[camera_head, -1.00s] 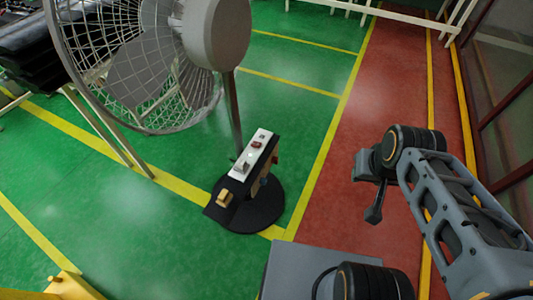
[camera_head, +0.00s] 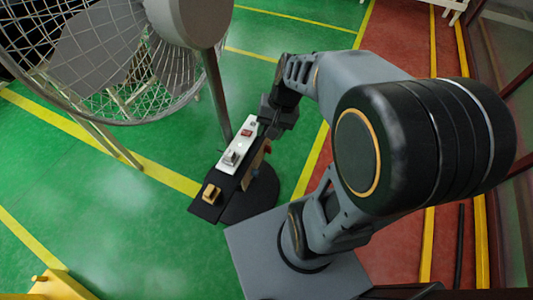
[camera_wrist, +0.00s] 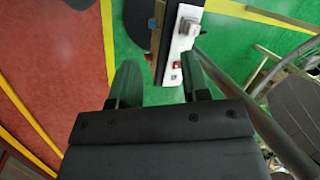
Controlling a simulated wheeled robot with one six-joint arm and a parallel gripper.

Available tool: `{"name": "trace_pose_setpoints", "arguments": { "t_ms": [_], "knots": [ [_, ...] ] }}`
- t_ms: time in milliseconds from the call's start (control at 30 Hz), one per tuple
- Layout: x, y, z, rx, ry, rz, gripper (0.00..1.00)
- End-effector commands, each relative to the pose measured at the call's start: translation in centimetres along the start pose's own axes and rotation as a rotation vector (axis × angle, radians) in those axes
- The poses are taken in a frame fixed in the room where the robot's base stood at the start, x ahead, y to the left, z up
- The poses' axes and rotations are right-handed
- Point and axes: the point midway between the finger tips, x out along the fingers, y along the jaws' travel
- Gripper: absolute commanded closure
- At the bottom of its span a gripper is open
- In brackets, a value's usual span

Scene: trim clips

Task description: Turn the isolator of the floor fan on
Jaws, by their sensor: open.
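The floor fan (camera_head: 188,10) stands at the upper left in the head view, on a pole with a round black base (camera_head: 262,195). A white control panel (camera_head: 228,162) by its pole carries a raised grey switch (camera_head: 233,157) and a small red switch (camera_head: 246,132). I cannot tell for sure which one is the isolator. My gripper (camera_wrist: 162,82) is open and empty over the panel's far end. Neither is visibly touched.
A black plate with a tan block (camera_head: 211,193) adjoins the panel's near end. The fan's wire cage (camera_head: 100,100) and pole (camera_head: 215,100) stand close left of the panel. Green floor (camera_head: 110,215) is clear at left; a yellow object (camera_head: 60,286) sits at lower left.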

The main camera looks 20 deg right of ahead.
Motion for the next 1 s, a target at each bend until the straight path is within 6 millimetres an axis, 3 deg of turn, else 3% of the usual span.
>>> {"name": "trace_pose_setpoints", "arguments": {
  "t_ms": [33,267,500,700,800,1000],
  "knots": [
    [4.4,1.5,-1.9,0.128,-0.089,-0.064,0.57],
    [15.0,6.0,-9.6,0.654,-0.409,-0.444,0.57],
    [24.6,14.1,-16.9,1.093,-0.606,-0.886,0.57],
    [30.2,20.2,-20.0,1.31,-0.668,-1.171,0.57],
    [32.0,22.2,-20.7,1.372,-0.68,-1.262,0.57],
    [33.6,23.4,-21.4,1.423,-0.688,-1.346,0.57]
  ]
}}
